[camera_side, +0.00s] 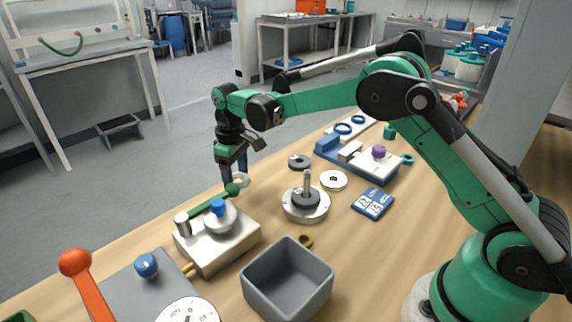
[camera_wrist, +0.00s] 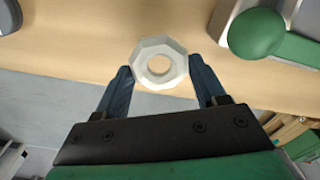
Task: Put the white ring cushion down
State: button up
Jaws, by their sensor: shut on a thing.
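The white ring cushion (camera_wrist: 147,74) is an octagonal ring with a round hole. It sits between the two blue fingertips of my gripper (camera_wrist: 160,75) in the wrist view. In the side view my gripper (camera_side: 236,178) points down with the white ring cushion (camera_side: 243,181) at its tips. It is near the table's far edge, behind the metal block with the green handle. Part of the ring is hidden by the fingers in the side view. The gap between ring and table is hard to judge.
The metal block (camera_side: 228,250) with a green-knobbed lever (camera_side: 232,189) is close by. A round base with a post (camera_side: 306,207), a white disc (camera_side: 334,180), a dark ring (camera_side: 299,162), a blue tile (camera_side: 372,203) and a grey bin (camera_side: 262,298) stand on the table. Some wood between is bare.

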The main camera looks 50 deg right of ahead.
aim_at(239, 196)
jog(key=shift+f, duration=1.7)
jog(key=shift+f, duration=0.1)
jog(key=o, duration=1.2)
jog(key=shift+o, duration=0.2)
notch_tip(239, 196, up, 12)
jog(key=s+d+r+m+t, duration=0.2)
jog(key=s+r+t, duration=0.3)
jog(key=s, duration=0.4)
jog(key=s+f+m+t, duration=0.2)
jog(key=s+f, duration=0.1)
jog(key=s, duration=0.7)
jog(key=shift+d+f, duration=0.25)
jog(key=shift+d, duration=0.05)
